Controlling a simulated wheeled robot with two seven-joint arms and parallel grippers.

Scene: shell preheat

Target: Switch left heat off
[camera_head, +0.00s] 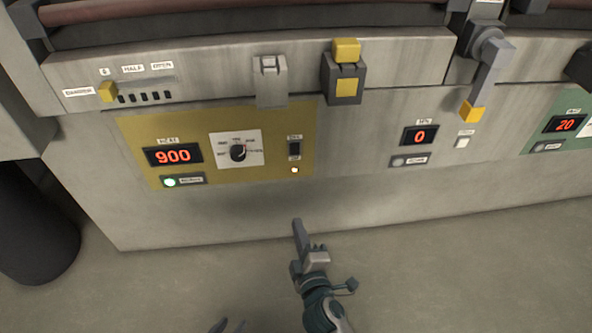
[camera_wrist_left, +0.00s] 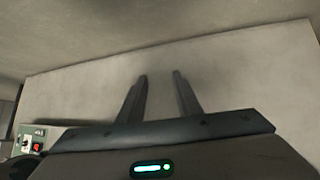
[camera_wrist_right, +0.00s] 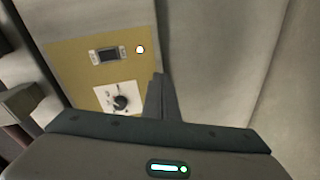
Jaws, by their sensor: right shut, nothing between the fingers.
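The yellow heat panel (camera_head: 205,120) has a red display reading 900 (camera_head: 173,155), a black dial (camera_head: 238,152) on a white plate, and a small dark switch (camera_head: 294,148) with a lit lamp (camera_head: 295,170) below it. A green lamp (camera_head: 170,182) glows under the display. In the right wrist view, the switch (camera_wrist_right: 108,55), lit lamp (camera_wrist_right: 140,49) and dial (camera_wrist_right: 121,102) show. I cannot tell the switch's position. My right gripper (camera_head: 297,222) is shut and empty, below the switch and apart from it.
Above the panel are a damper slider (camera_head: 107,92), a grey latch (camera_head: 270,80) and a yellow-marked latch (camera_head: 346,72). A yellow-tipped lever (camera_head: 485,80) hangs to the right, over a display reading 0 (camera_head: 419,136). A green panel (camera_head: 570,125) reads 20. The floor in front is clear.

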